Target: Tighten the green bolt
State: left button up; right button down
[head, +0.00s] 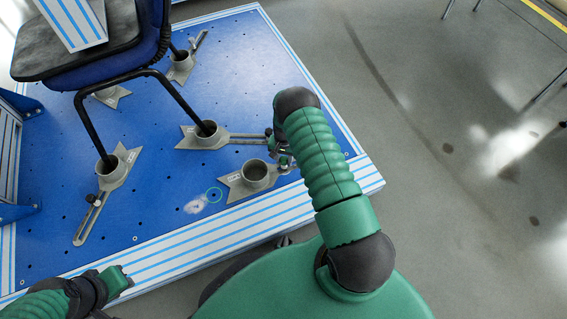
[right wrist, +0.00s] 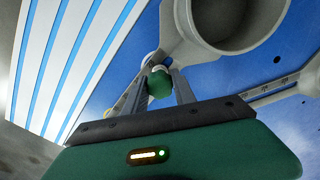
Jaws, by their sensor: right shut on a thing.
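The green bolt (right wrist: 159,83) shows in the right wrist view as a rounded green knob between my right gripper's two fingers (right wrist: 164,88). The gripper is shut on it, beside a grey clamp with a round cup (right wrist: 228,22). In the head view my right gripper (head: 281,150) is at the right end of the clamps near the board's right edge, partly hidden by my own arm. The bolt cannot be made out clearly there. My left gripper (head: 118,281) is at the lower left by the board's front edge, too small to tell its jaws.
A blue board (head: 150,215) with holes and a striped border carries several grey clamps. A chair (head: 150,72) stands with its black legs in clamp cups at the upper left. A second empty cup clamp (head: 255,180) lies near the front. Grey floor (head: 440,180) is open to the right.

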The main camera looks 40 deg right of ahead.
jog(key=m, duration=0.4)
jog(key=shift+s, duration=0.1)
jog(key=c, duration=1)
grip_release()
jog(key=shift+c, duration=0.2)
jog(key=shift+r, duration=0.1)
